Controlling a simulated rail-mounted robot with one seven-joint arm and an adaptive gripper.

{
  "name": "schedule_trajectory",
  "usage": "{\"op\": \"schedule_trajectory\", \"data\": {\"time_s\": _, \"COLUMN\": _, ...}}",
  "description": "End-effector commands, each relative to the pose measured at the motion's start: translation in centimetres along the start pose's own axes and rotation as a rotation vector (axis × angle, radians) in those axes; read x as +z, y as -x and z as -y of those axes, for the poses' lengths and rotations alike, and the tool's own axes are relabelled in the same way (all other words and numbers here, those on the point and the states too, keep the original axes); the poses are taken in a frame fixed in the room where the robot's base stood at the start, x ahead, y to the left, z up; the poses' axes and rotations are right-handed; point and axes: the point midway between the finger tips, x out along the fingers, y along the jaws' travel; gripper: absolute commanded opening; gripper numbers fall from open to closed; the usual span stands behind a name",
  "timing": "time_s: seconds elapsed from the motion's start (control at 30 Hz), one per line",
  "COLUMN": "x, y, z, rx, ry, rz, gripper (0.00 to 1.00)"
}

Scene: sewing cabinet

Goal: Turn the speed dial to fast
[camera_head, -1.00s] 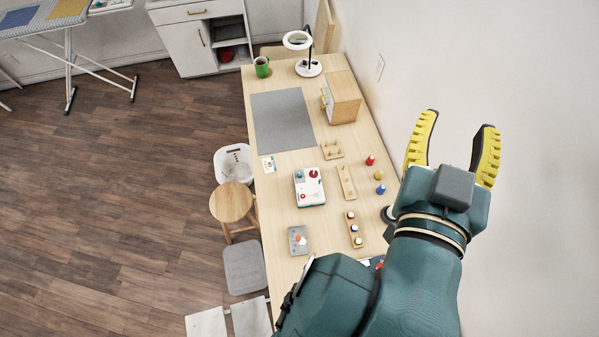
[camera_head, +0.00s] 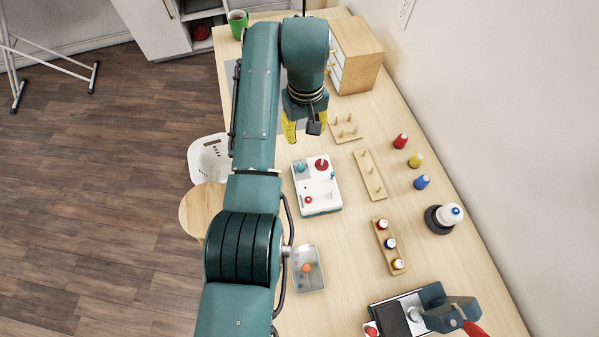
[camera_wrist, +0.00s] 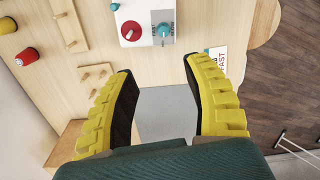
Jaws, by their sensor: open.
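A white control box (camera_head: 318,194) stands on the table with a red dial (camera_head: 321,164) and a teal dial (camera_head: 299,167) on top. In the wrist view, the red dial (camera_wrist: 131,30) and the teal dial (camera_wrist: 163,30) show near the top edge. The teal dial has a pale pointer mark and small lettering around it, too small to read. A card reading "FAST" (camera_wrist: 217,62) lies beside the box. My gripper (camera_head: 305,128) is open and empty, pointing down just beyond the box's dial end. In the wrist view, my gripper (camera_wrist: 157,68) is apart from both dials.
A peg board (camera_head: 370,174) and a spool rack (camera_head: 389,244) stand right of the box. Red, yellow and blue thread cones (camera_head: 422,182) line the wall side. A wooden drawer cabinet (camera_head: 357,55) stands behind. A clear tray (camera_head: 308,268) lies in front.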

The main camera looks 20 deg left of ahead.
Motion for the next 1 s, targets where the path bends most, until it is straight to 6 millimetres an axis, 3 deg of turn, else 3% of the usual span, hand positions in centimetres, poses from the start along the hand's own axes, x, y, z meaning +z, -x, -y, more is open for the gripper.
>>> {"op": "schedule_trajectory", "data": {"time_s": 0.03, "x": -0.4, "y": -1.2, "z": 0.3, "rx": 0.002, "ry": 0.008, "rz": -0.004, "gripper": 0.50}}
{"op": "schedule_trajectory", "data": {"time_s": 0.27, "x": -0.5, "y": -3.0, "z": 0.7, "rx": 0.001, "ry": 0.015, "rz": -0.002, "gripper": 0.50}}
{"op": "schedule_trajectory", "data": {"time_s": 0.8, "x": -0.5, "y": -15.6, "z": 0.7, "rx": 0.000, "ry": 0.013, "rz": -0.001, "gripper": 0.50}}
{"op": "schedule_trajectory", "data": {"time_s": 1.0, "x": -0.6, "y": -17.4, "z": 0.6, "rx": 0.002, "ry": 0.013, "rz": -0.004, "gripper": 0.50}}
